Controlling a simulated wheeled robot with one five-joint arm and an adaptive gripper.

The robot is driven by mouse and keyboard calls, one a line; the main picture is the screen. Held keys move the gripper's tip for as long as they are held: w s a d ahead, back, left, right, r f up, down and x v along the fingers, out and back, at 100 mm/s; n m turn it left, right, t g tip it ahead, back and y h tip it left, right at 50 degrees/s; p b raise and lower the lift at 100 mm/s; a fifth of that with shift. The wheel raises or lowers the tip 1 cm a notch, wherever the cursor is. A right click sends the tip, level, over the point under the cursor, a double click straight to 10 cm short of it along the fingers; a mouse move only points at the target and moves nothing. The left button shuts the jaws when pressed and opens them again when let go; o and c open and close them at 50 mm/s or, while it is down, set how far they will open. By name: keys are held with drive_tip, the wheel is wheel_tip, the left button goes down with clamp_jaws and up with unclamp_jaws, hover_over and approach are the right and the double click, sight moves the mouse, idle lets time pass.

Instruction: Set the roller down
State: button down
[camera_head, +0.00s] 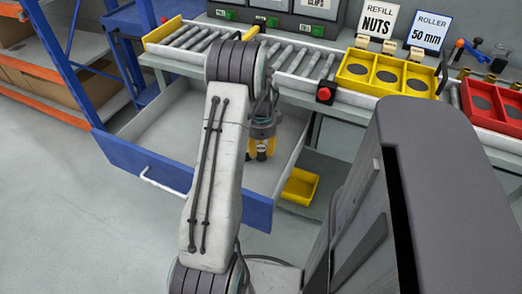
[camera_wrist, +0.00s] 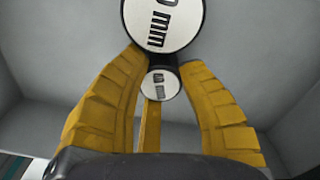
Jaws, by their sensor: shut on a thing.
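My gripper (camera_head: 262,152) points down inside the open blue-fronted drawer (camera_head: 185,178), and its yellow fingers show below my arm. In the wrist view the fingers (camera_wrist: 160,62) are closed in around the roller. A large pale round face (camera_wrist: 160,22) with a dark rim and "0 mm" print, which I take as the roller's end, is at the fingertips, cut off by the top edge. A smaller printed round face (camera_wrist: 160,84) shows between the fingers; I cannot tell whether it is a separate piece. The head view does not show the roller, and contact with the drawer floor cannot be told.
The bare grey drawer floor (camera_head: 187,125) has room left of my gripper. A yellow bin (camera_head: 300,186) sits outside the drawer's right wall. Behind runs a roller conveyor (camera_head: 300,62) with yellow (camera_head: 388,72) and red trays (camera_head: 490,102). A "ROLLER 50 mm" sign (camera_head: 428,31) stands behind.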

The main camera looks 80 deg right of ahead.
sight(261, 148)
drive_tip(key=shift+f, duration=0.3)
drive_tip(key=c, duration=0.9)
unclamp_jaws()
wheel_tip(261, 148, up, 12)
drive_tip(key=p, duration=0.2)
drive_tip(key=shift+r, duration=0.15)
